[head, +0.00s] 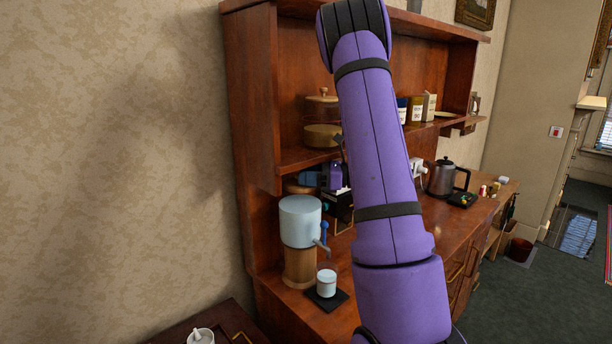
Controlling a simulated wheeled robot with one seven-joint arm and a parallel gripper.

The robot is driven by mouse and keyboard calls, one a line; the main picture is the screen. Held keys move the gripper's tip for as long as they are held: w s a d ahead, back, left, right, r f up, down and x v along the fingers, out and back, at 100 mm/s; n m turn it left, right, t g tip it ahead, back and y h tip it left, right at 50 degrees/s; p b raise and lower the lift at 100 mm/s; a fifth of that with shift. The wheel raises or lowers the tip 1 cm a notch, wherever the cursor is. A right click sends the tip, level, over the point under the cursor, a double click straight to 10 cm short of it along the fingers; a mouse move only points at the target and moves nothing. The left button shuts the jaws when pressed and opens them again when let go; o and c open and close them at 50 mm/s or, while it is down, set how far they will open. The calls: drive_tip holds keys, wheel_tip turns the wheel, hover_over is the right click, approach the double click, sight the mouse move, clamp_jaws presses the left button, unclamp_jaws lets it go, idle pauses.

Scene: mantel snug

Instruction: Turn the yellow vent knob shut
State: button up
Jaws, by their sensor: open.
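My purple arm fills the middle of the head view and bends over at the top. A small purple and dark end piece, which looks like my gripper (337,178), shows behind the arm, in the hutch below its shelf. It is small and partly covered, so its fingertips are hard to make out; it is open, and I see nothing held in it. The yellow vent knob is not clearly visible. A tiny yellowish spot shows beside a dark box (340,209) just under the end piece, but I cannot tell whether it is the knob.
A kettle (442,178) stands right of my arm. Canisters (429,107) line the shelf. Open floor lies at right.

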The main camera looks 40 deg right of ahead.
drive_tip(key=shift+w+a, duration=0.15)
drive_tip(key=c, duration=0.9)
drive_tip(key=shift+o, duration=0.2)
drive_tip(key=shift+m+t+h, duration=0.3)
drive_tip(key=m+t+h, duration=0.1)
drive_tip(key=m+h, duration=0.1)
drive_tip(key=m+t+h, duration=0.1)
drive_tip(key=h, duration=0.2)
drive_tip(key=a+m+t+h, duration=0.1)
drive_tip(key=m+h, duration=0.1)
drive_tip(key=h, duration=0.1)
drive_tip(key=shift+s+m+t, duration=0.25)
drive_tip(key=shift+m+t, duration=0.05)
drive_tip(key=m+h, duration=0.2)
drive_tip(key=h, duration=0.1)
drive_tip(key=m+h, duration=0.1)
drive_tip(key=h, duration=0.1)
drive_tip(key=m+h, duration=0.2)
drive_tip(key=h, duration=0.1)
drive_tip(key=shift+a+m+h, duration=0.3)
drive_tip(key=shift+a, duration=0.05)
drive_tip(key=shift+h, duration=0.3)
